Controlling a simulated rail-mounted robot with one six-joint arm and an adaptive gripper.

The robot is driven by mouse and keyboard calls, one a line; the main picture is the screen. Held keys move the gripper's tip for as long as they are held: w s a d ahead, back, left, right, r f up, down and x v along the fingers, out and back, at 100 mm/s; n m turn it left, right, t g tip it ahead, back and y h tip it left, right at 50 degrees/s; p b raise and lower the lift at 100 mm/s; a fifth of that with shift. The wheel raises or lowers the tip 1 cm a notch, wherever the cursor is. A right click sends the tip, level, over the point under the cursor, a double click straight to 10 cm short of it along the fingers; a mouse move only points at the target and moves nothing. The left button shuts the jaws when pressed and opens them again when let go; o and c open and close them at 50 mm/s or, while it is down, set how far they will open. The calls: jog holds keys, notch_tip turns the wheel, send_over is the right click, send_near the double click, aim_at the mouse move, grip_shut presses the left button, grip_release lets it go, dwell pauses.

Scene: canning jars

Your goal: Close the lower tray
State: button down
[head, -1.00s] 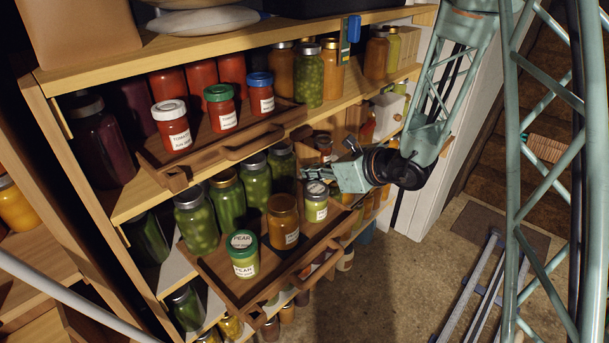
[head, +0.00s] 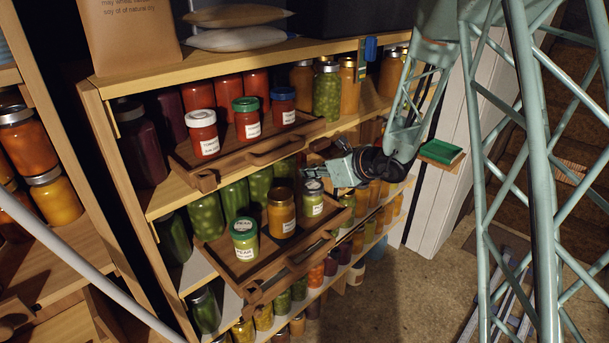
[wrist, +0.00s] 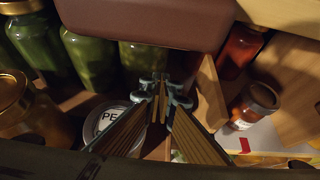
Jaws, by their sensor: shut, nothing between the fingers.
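The lower tray (head: 219,262) is a brown wooden tray with a front handle, sticking out from the middle shelf below the upper tray (head: 209,178). On it stand a green-lidded pear jar (head: 244,240), an amber jar (head: 281,213) and a silver-lidded green jar (head: 313,200). My gripper (head: 307,171) is shut and empty at the tray's right end, just behind the silver-lidded jar. In the wrist view my gripper (wrist: 160,84) points inward below the upper tray's underside (wrist: 140,22), right of a silver lid (wrist: 106,122). Contact with the tray is unclear.
The upper tray also sticks out and holds tomato jars (head: 203,140). Tall green jars (head: 206,215) stand behind the lower tray's jars. In the wrist view a small red jar (wrist: 253,106) stands right of my gripper.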

jog(key=shift+s+d, duration=0.1)
jog(key=v, duration=1)
dwell(0.4)
jog(key=c, duration=3.5)
grip_release()
